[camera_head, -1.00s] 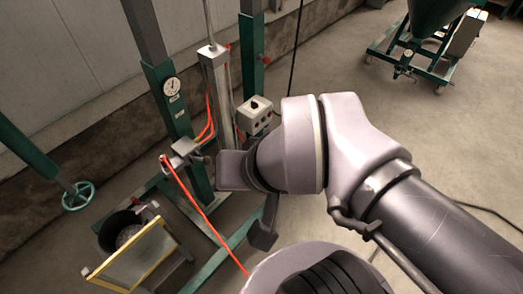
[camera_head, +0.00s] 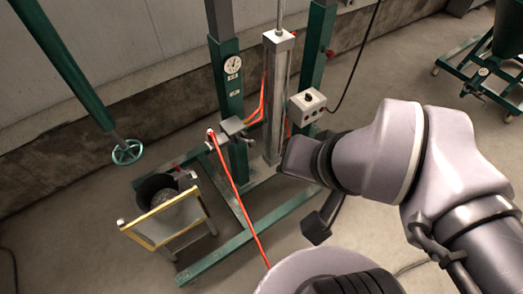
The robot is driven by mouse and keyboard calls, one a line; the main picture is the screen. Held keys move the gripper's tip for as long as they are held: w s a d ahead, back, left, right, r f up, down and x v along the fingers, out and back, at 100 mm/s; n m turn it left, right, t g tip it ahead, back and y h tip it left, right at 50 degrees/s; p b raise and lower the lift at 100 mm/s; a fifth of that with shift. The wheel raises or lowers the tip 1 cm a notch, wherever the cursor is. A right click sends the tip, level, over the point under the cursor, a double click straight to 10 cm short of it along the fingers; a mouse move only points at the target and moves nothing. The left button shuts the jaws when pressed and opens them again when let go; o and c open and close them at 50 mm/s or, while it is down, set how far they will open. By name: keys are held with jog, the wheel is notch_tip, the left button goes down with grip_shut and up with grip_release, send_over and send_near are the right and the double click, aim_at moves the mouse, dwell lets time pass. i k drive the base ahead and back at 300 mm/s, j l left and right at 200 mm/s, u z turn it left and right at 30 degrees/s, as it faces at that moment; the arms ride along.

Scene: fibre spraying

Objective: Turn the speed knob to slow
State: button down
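A small pale control box (camera_head: 307,106) is mounted on the green machine frame, right of the tall grey column. It has a dark knob (camera_head: 308,97) on its top face and small buttons on its front. The knob's setting and any markings are too small to read. My gripper (camera_head: 316,228) is only partly in view at the end of my arm, which enters from the right. The end of the arm lies just below the box in the picture, with the knob clear of it. The fingers cannot be made out clearly, and nothing is seen held.
A green post carries a round gauge (camera_head: 233,64). A red hose (camera_head: 232,178) runs down from a grey fitting. A green wheeled stand (camera_head: 485,72) is at upper right.

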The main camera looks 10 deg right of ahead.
aim_at(308, 97)
jog(key=i+l+u, duration=0.1)
jog(key=i+l, duration=0.2)
jog(key=i, duration=0.15)
jog(key=i+l+u, duration=0.1)
jog(key=i+l, duration=0.3)
jog(key=i, duration=0.05)
